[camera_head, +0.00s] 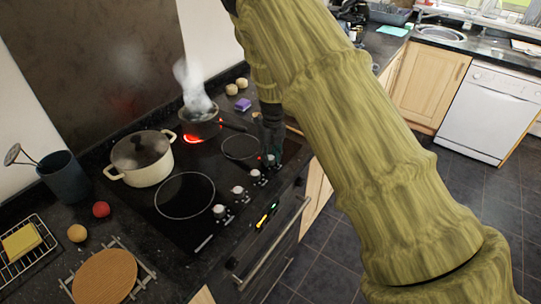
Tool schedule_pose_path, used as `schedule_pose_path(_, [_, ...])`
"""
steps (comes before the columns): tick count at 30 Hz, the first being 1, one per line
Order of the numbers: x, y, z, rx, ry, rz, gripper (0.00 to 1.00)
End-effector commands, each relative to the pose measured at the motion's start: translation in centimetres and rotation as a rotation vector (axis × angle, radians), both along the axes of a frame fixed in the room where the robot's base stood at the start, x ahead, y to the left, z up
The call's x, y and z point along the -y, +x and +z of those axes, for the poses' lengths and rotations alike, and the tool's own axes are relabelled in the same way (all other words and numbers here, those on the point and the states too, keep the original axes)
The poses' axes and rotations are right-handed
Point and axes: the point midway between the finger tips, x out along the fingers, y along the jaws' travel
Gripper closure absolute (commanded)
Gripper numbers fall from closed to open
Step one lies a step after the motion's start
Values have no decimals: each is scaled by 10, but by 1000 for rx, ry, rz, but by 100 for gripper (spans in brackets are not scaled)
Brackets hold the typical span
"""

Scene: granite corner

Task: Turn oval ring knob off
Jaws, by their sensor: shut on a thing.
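A row of several silvery hob knobs runs along the right edge of the black hob (205,165). Three show clearly: a near knob (220,211), one behind it (238,191) and another (255,177). My gripper (269,152) is dark and points down at the far end of this row, shut on the far knob (269,160), which it mostly hides. I cannot make out the oval ring shape at this size. The back burner (193,139) glows red under a dark steaming pan (200,123).
The pan's handle reaches right towards my gripper. A purple sponge (242,104) and two round buns lie behind. An oven handle (270,245) juts out below the counter. Dark floor is clear at right.

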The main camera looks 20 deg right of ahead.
Motion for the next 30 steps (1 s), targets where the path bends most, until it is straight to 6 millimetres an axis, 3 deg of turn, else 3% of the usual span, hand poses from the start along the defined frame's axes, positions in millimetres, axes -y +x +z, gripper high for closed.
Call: schedule_pose_path(30, [-1, 2, 3, 6, -2, 965, 93])
